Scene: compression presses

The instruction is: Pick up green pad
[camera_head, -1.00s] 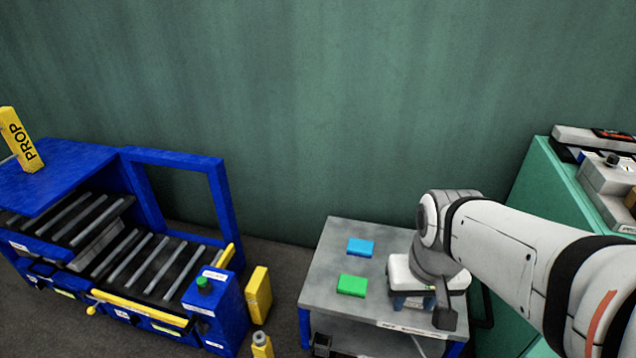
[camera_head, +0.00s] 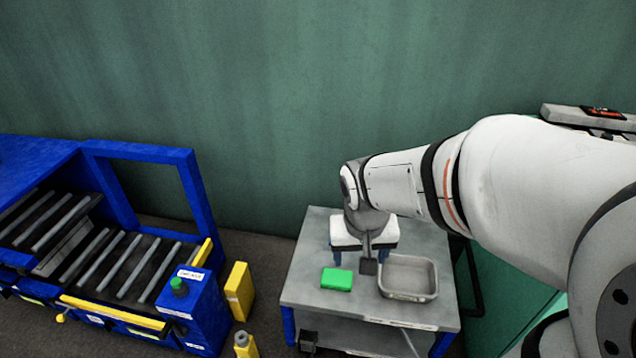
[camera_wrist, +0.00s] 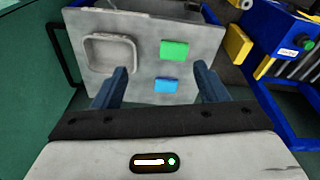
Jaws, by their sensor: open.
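The green pad (camera_head: 337,279) lies flat on the grey table (camera_head: 318,240), left of a metal tray. It also shows in the wrist view (camera_wrist: 174,50), beyond the fingertips. A blue pad (camera_wrist: 167,85) lies on the table between the finger lines in the wrist view; in the head view my gripper hides it. My gripper (camera_wrist: 160,78) is open and empty, with its two dark blue fingers wide apart. In the head view my gripper (camera_head: 363,252) is above the back part of the table, behind and right of the green pad.
The metal tray (camera_head: 409,294) is at the table's right side. A blue roller press (camera_head: 120,262) stands at left, with a yellow block (camera_head: 240,290) between it and the table. A green wall rises behind. The table around the green pad's front and left is clear.

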